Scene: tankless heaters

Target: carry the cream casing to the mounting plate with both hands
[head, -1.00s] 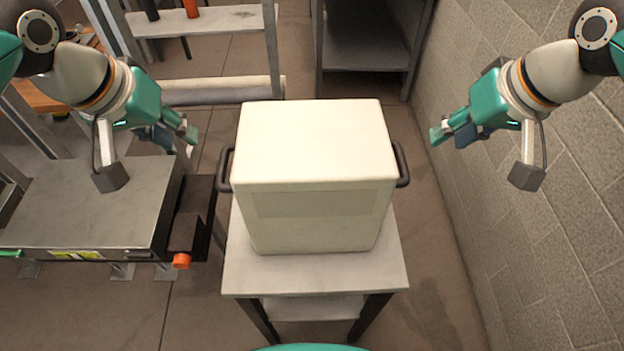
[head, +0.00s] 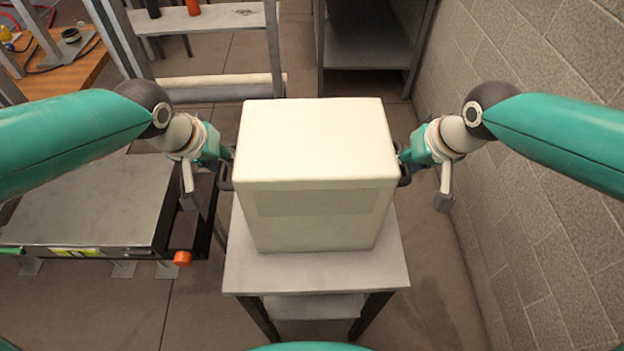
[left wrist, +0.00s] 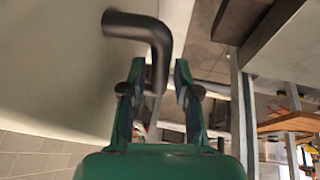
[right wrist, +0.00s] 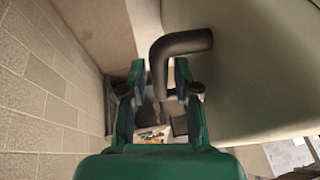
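The cream casing (head: 315,150) is a large box standing upright on a small grey table (head: 315,270). It has a dark handle on each side. The left handle (head: 225,176) shows in the left wrist view (left wrist: 160,50), with its bar between the spread fingers of my left gripper (left wrist: 157,85). The right handle (head: 405,174) shows in the right wrist view (right wrist: 160,58), with its bar between the spread fingers of my right gripper (right wrist: 159,82). Both grippers are open, with gaps beside the bars. I do not make out the mounting plate.
A low metal bench (head: 85,205) with an orange knob (head: 182,258) stands close left of the table. A block wall (head: 530,230) runs along the right. A grey shelf unit (head: 368,45) and a rack (head: 215,18) stand behind. Floor is clear right of the table.

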